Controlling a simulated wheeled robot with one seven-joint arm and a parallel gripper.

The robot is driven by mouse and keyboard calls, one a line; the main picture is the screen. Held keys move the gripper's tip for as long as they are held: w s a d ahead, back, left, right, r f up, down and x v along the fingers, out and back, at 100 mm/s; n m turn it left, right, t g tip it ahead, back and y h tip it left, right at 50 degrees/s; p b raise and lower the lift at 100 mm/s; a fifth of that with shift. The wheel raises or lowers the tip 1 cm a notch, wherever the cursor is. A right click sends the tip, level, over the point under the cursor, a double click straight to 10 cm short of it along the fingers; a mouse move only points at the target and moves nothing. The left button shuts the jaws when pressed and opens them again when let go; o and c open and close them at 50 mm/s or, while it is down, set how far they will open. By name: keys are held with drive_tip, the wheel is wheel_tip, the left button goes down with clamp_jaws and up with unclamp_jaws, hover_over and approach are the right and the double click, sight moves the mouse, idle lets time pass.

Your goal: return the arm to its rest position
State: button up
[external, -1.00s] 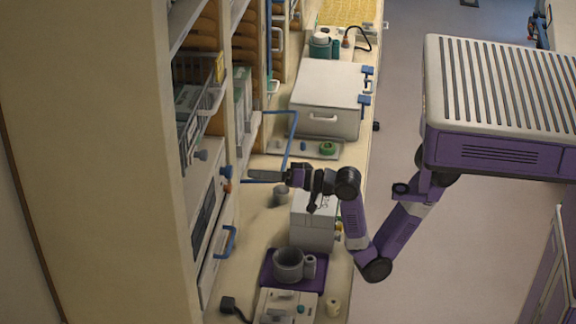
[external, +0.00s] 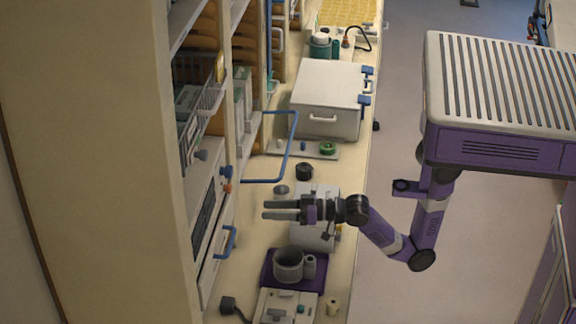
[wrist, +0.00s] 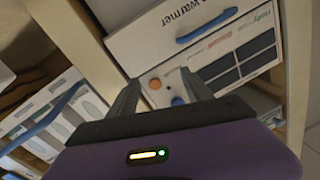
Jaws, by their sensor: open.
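In the wrist view my gripper (wrist: 160,98) shows both fingers spread in front of a white warmer unit (wrist: 186,50) with a blue handle. My arm reaches from the purple body at the right across the counter edge, with its elbow bent low over the aisle.
A blue bar frame (external: 290,150) juts from the shelving near the gripper. A dark round item (external: 304,171) stands on the counter. A large white case (external: 328,92) stands farther back. The aisle floor (external: 395,130) is clear.

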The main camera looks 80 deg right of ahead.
drive_tip(key=s+d+f+n+g+y+p, duration=0.25)
drive_tip(key=s+f+n, duration=0.25)
drive_tip(key=s+f, duration=1.1)
drive_tip(key=s+d+f+m+h+b, duration=0.2)
drive_tip(key=s+d+f, duration=0.1)
drive_tip(key=s+d, duration=0.4)
drive_tip(key=s+d+f+m+h+b, duration=0.1)
drive_tip(key=s+d+f+h+b, duration=0.2)
drive_tip(key=s, duration=0.5)
wheel_tip(320, 180, up, 13)
drive_tip(key=d+p, duration=0.1)
drive_tip(key=p, duration=1.2)
drive_tip(key=shift+s+d, duration=0.2)
drive_tip(key=shift+f+g, duration=0.1)
drive_tip(key=shift+g, duration=0.15)
drive_tip(key=shift+c, duration=0.2)
